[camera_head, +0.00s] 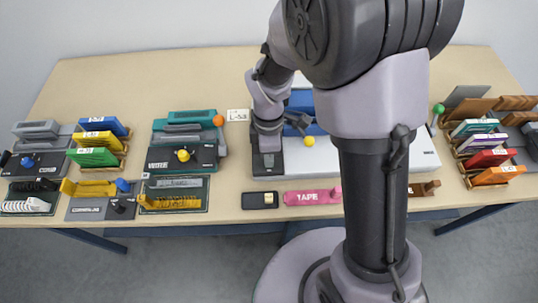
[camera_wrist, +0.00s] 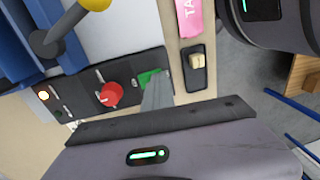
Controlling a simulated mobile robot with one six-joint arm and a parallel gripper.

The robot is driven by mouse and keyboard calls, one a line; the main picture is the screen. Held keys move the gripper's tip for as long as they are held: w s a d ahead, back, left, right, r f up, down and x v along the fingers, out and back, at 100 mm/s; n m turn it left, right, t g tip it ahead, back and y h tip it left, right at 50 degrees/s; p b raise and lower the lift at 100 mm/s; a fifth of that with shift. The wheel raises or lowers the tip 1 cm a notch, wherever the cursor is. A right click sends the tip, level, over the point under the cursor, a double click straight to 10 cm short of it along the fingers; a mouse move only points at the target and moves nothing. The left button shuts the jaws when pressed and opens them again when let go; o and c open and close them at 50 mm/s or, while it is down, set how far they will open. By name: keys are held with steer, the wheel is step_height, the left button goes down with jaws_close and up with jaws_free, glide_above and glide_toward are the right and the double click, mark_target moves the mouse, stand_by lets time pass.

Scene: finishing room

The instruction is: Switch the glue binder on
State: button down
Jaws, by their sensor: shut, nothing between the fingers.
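The machine that looks like the glue binder (camera_head: 420,155) stands mid-table, pale grey with a blue clamp (camera_head: 298,103) and a yellow knob (camera_head: 309,141). My arm hides part of it. In the head view my gripper (camera_head: 268,150) is over the machine's left end.
A small black box with a beige switch (camera_wrist: 194,63) lies in front of the machine, beside a pink TAPE piece (camera_head: 312,197). A VERRE machine (camera_head: 180,157) stands to the left. Racks of coloured blocks (camera_head: 490,155) stand at the right. Bare table lies behind.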

stand_by(0.3)
steer(key=shift+w+r+p, duration=0.15)
steer(key=shift+w+p, duration=0.2)
steer(key=shift+w, duration=0.5)
steer(key=shift+s, duration=0.15)
step_height(320, 180, up, 14)
steer(key=w+p, duration=0.1)
steer(key=p, duration=0.6)
steer(key=shift+w, duration=0.35)
steer(key=shift+d, duration=0.1)
